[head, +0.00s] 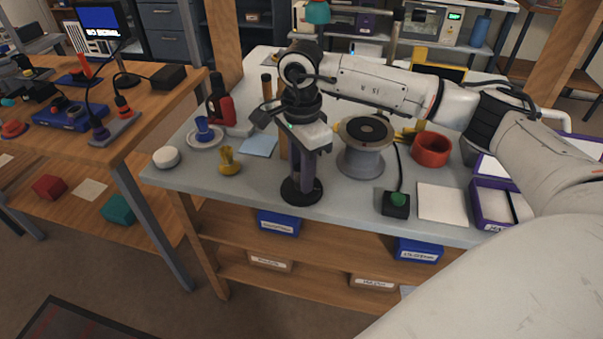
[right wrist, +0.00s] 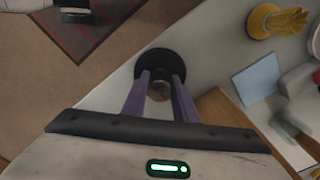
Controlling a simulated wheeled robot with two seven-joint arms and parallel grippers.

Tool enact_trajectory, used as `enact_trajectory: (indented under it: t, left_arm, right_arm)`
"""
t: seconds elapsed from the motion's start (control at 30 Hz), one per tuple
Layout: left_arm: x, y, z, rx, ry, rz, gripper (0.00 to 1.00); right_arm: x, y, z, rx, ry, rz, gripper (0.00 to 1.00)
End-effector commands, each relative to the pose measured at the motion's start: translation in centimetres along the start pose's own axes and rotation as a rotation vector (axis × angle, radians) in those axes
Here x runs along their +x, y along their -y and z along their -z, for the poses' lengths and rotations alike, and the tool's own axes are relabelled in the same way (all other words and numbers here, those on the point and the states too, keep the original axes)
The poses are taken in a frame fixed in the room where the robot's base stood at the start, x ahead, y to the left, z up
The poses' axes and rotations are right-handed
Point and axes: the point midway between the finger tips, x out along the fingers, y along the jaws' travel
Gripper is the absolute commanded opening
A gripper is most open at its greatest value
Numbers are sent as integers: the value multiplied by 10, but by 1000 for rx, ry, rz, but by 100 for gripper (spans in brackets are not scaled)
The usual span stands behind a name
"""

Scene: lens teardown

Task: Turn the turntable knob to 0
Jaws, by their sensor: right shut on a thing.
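My right gripper (head: 302,178) reaches down at the front edge of the grey table, its purple fingers shut on a small round post. The post rises from a round black base (head: 301,194), which I take to be the turntable knob. In the right wrist view the gripper (right wrist: 161,84) has a finger on each side of the brownish knob top (right wrist: 160,91), over the black base (right wrist: 151,64). No dial marks can be read. The grey turntable pedestal (head: 362,161) with a black disc on top stands just right of the gripper. My left gripper is not in view.
A yellow item (head: 229,162), a blue sheet (head: 259,145), a white round piece (head: 166,157) and a red bottle (head: 219,103) are to the left.

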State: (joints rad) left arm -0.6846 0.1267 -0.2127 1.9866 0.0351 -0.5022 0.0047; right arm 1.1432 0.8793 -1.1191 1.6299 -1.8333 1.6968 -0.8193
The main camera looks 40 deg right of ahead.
Motion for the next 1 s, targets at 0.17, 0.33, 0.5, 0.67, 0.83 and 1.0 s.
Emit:
enact_trajectory:
  t: [0.17,0.33,0.5,0.67,0.83,1.0]
  left_arm:
    - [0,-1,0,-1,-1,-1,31]
    - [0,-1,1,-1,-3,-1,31]
    - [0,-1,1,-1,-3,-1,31]
    - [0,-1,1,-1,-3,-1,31]
    - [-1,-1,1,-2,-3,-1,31]
    - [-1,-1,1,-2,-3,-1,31]
  right_arm:
    - [-1,0,0,-1,1,1,4]
    - [-1,0,0,0,2,2,4]
    - [-1,0,0,0,1,1,45]
    - [-1,0,0,0,1,1,45]
    - [-7,1,0,1,0,2,45]
    - [-35,2,0,1,2,6,45]
